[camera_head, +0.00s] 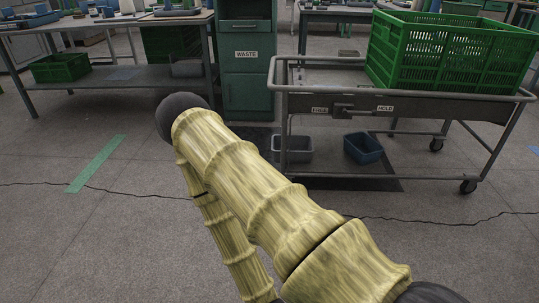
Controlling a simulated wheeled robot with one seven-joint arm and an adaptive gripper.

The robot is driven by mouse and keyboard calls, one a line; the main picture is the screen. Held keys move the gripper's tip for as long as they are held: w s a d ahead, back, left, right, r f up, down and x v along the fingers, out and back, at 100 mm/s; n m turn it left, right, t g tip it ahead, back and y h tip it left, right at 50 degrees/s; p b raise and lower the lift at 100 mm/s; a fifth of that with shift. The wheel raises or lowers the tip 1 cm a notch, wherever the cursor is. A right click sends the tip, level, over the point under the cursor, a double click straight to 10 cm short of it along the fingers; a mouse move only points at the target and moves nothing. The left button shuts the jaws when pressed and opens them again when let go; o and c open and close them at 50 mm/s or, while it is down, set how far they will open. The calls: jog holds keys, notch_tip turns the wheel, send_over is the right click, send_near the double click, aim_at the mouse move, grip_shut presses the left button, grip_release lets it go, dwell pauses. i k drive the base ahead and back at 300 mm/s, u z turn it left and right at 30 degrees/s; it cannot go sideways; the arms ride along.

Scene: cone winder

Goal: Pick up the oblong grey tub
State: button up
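A grey tub (293,150), longer than it is deep, stands low under the left end of the grey cart (312,106). I cannot tell for sure whether it rests on the cart's low shelf or on the floor. My yellow, wood-patterned arm crosses the middle of the view, and its upper edge passes just left of and below the tub. My gripper is not in view, so its state does not show.
A blue tub (363,148) stands right of the grey one. A large green crate (450,52) sits on the cart's top. A green waste cabinet (246,80) stands left of the cart. A workbench (110,24) with a green bin (60,68) below is at left. The front floor is clear.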

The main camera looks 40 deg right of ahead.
aim_at(302, 149)
jog(key=u, duration=0.3)
jog(key=i, duration=2.1)
jog(key=z, duration=0.9)
